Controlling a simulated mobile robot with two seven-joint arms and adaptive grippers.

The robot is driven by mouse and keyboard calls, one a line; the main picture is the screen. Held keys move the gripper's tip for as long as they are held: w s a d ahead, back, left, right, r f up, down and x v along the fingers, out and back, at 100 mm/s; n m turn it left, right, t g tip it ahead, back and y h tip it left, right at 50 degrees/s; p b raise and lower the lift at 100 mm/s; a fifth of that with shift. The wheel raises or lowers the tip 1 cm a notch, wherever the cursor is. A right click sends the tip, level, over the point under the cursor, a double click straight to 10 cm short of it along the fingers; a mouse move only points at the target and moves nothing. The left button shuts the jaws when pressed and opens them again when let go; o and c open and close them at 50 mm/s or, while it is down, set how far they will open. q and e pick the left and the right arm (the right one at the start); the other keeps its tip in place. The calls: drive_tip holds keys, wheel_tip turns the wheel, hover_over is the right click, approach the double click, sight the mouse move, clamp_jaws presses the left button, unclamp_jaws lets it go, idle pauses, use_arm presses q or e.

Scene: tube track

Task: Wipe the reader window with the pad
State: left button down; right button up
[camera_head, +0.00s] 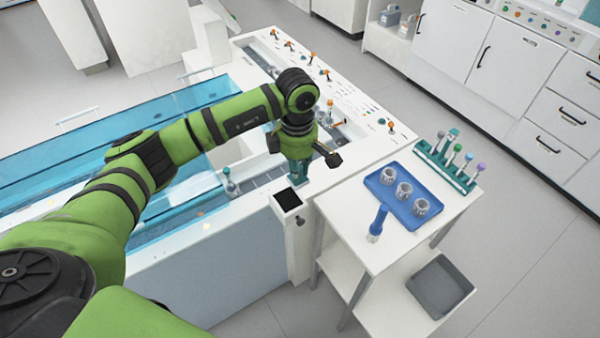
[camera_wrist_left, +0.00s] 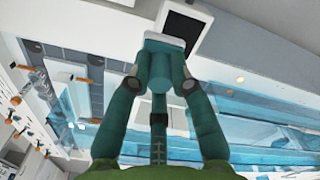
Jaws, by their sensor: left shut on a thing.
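The reader window (camera_head: 288,199) is a dark square in a pale frame at the near corner of the white track bench. It also shows at the top of the left wrist view (camera_wrist_left: 183,27). My left gripper (camera_head: 298,180) points down just behind the window. In the left wrist view its teal fingers (camera_wrist_left: 160,84) are shut on the pad's teal round handle. The pad (camera_wrist_left: 166,42), with a pale edge, overlaps the lower edge of the window's frame in that view. I cannot tell whether it touches the surface. My right gripper is not in view.
A white cart (camera_head: 347,238) stands right of the bench, bearing a blue tray (camera_head: 383,177) with several grey cups, a blue-handled item (camera_head: 378,222) and a green tube rack (camera_head: 444,167). A grey bin (camera_head: 440,286) sits on its lower shelf. Blue clear covers (camera_head: 75,165) line the bench's left.

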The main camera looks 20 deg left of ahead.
use_arm(q)
drive_tip(key=shift+w+r+p, duration=0.15)
drive_tip(key=shift+r+p, duration=0.2)
drive_tip(key=shift+r, duration=1.15)
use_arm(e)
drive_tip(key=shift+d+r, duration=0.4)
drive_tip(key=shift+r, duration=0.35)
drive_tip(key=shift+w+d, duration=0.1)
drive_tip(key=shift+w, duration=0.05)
